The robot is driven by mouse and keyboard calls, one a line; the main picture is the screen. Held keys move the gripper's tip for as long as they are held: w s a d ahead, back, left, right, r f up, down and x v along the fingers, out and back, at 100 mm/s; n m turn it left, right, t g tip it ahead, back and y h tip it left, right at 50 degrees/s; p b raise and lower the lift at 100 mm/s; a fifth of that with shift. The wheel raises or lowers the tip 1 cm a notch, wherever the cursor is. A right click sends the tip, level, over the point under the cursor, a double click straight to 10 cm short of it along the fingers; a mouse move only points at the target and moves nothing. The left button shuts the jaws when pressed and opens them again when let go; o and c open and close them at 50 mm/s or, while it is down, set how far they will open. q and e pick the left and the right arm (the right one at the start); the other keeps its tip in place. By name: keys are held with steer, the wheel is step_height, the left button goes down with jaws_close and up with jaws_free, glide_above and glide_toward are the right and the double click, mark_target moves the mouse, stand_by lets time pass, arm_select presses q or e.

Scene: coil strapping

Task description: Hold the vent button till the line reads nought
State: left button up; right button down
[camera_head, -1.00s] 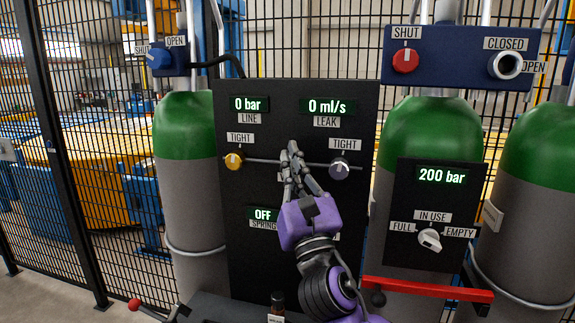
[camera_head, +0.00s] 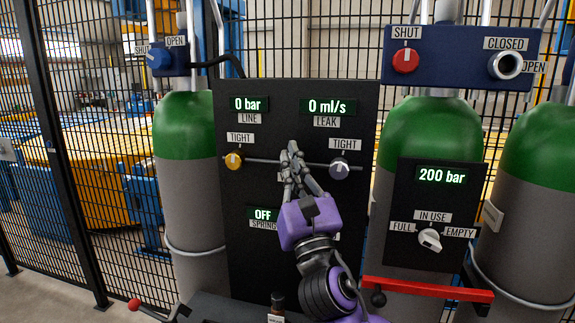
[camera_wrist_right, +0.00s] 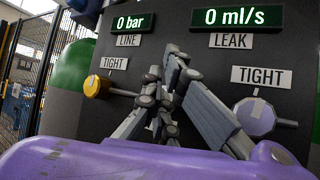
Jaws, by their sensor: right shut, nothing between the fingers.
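The black panel (camera_head: 235,200) carries a green LINE display (camera_head: 249,104) that reads 0 bar. The LINE display in the right wrist view (camera_wrist_right: 130,23) also reads 0 bar. My right gripper (camera_head: 291,153) is shut and empty, fingertips together at the panel's middle, between the yellow knob and the grey knob. The right wrist view shows the closed fingers (camera_wrist_right: 172,65) close against the panel. The vent button is hidden, probably behind the fingers, and I cannot tell whether they touch it. My left gripper is out of view.
The LEAK display (camera_head: 327,107) reads 0 ml/s. The yellow knob (camera_head: 234,161) and grey knob (camera_head: 339,168) sit by TIGHT labels. The SPRING display (camera_head: 263,214) reads OFF. A smaller panel (camera_head: 410,255) shows 200 bar. A red bar (camera_head: 428,289) lies low at the right.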

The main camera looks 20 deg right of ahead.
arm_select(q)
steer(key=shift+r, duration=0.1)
arm_select(e)
steer(key=shift+s, duration=0.1)
stand_by(0.4)
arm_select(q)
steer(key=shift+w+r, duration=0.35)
arm_select(e)
steer(key=shift+s+a, duration=0.5)
steer(key=shift+s, duration=0.15)
arm_select(q)
steer(key=shift+p, duration=0.3)
arm_select(e)
steer(key=shift+s+a, duration=0.1)
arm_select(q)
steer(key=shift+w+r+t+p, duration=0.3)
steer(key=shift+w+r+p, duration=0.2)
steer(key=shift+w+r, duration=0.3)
arm_select(e)
steer(key=shift+s+a, duration=0.7)
steer(key=shift+s, duration=0.3)
steer(key=shift+s+a, duration=0.65)
steer(key=shift+s, duration=0.35)
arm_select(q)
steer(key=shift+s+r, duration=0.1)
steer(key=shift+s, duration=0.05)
